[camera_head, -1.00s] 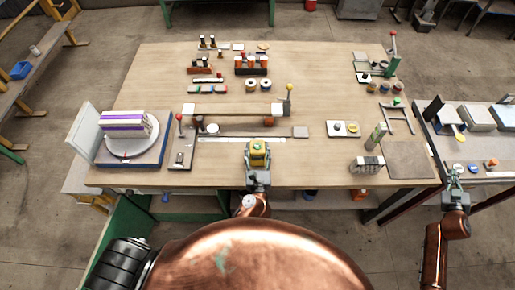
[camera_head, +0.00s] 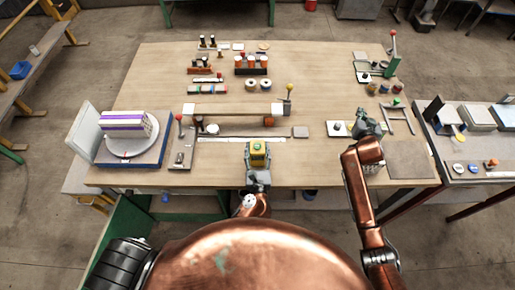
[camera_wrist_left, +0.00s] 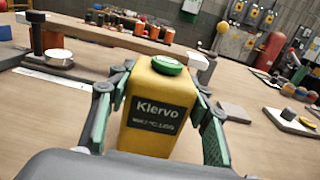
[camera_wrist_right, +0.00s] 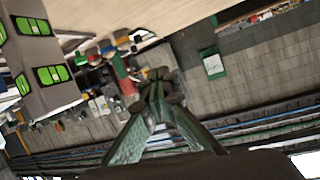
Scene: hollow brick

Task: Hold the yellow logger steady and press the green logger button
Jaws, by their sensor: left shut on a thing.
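The yellow logger (camera_head: 258,160), labelled Klervo, stands upright at the table's front edge. Its round green button (camera_wrist_left: 168,65) is on top, uncovered. My left gripper (camera_head: 258,172) is shut on the logger, one finger along each side in the left wrist view (camera_wrist_left: 155,115). My right gripper (camera_head: 368,122) is over the right part of the table, well to the right of the logger, near a white plate. In the right wrist view its fingertips (camera_wrist_right: 160,88) come together with nothing visible between them. The logger does not show in that view.
The white plate (camera_head: 335,129) with round parts lies right of the logger. A box with green labels (camera_wrist_right: 45,85) is close to my right gripper in its wrist view. A turntable (camera_head: 130,148) stands at the left. The wood around the logger is mostly clear.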

